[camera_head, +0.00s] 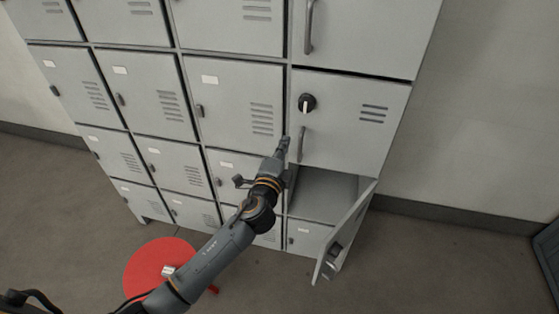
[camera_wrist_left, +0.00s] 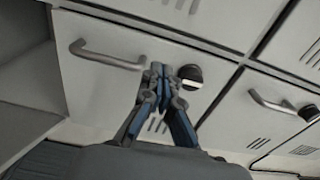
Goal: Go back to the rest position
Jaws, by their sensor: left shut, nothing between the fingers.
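My left gripper (camera_head: 283,146) reaches up to the front of the grey lockers in the head view. It is shut with nothing between its fingers. In the left wrist view its fingertips (camera_wrist_left: 162,70) are together in front of a locker door (camera_wrist_left: 100,75), between the bar handle (camera_wrist_left: 108,57) and the black knob (camera_wrist_left: 190,76). I cannot tell whether they touch the door. In the head view that door has its black knob (camera_head: 307,103) above a vertical handle (camera_head: 301,144). My right gripper is not in view.
Below that door, an open compartment (camera_head: 325,193) looks empty, and its door (camera_head: 345,232) swings out to the right. A red round stool (camera_head: 155,266) stands on the floor beside my left arm. Open floor (camera_head: 430,265) lies to the right. A dark object (camera_head: 548,250) is at the right edge.

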